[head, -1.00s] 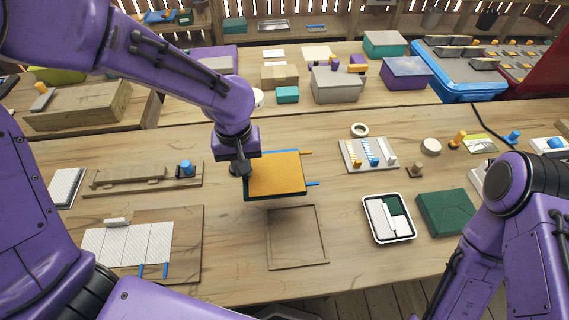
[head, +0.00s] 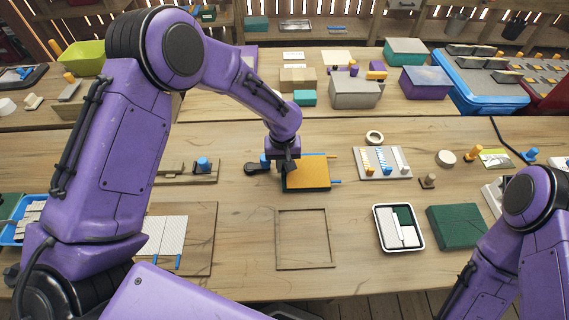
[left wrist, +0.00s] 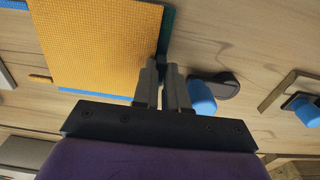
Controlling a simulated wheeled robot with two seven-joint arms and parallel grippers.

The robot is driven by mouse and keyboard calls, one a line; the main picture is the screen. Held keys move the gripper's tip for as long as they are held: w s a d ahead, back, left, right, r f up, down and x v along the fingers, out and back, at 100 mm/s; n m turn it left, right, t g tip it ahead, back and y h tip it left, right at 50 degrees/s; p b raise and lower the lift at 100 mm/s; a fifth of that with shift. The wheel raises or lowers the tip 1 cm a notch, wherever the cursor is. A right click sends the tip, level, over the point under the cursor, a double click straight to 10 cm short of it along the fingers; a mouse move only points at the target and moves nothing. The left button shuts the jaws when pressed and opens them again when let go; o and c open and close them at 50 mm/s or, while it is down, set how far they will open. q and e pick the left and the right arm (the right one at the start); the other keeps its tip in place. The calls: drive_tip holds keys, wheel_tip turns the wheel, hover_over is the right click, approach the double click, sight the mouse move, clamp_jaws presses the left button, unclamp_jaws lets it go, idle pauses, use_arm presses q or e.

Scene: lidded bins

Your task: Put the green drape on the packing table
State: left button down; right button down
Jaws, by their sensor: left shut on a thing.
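A flat dark green square (head: 457,229), the best match for the green drape, lies on the near wooden table (head: 360,265) at the right, apart from my grippers. My left gripper (head: 288,168) is shut at the left edge of a flat piece with an orange ribbed top (head: 308,172) and a teal edge. In the left wrist view, the close-set fingers (left wrist: 163,72) meet the teal edge beside the orange top (left wrist: 95,45). I cannot tell which table is the packing table. My right gripper is out of view.
An empty wooden frame (head: 305,267) lies nearer me. A white tray (head: 398,247) with white and green pieces lies left of the green square. A black round item (head: 257,169) sits beside my left gripper. Bins, including a purple one (head: 425,83), stand at the back.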

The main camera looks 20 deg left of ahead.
use_arm(q)
drive_tip(key=c, duration=1.2)
unclamp_jaws()
drive_tip(key=shift+f, duration=0.15)
drive_tip(key=shift+o, duration=0.2)
wheel_tip(320, 180, up, 12)
drive_tip(key=b, duration=0.1)
drive_tip(key=shift+r, duration=0.2)
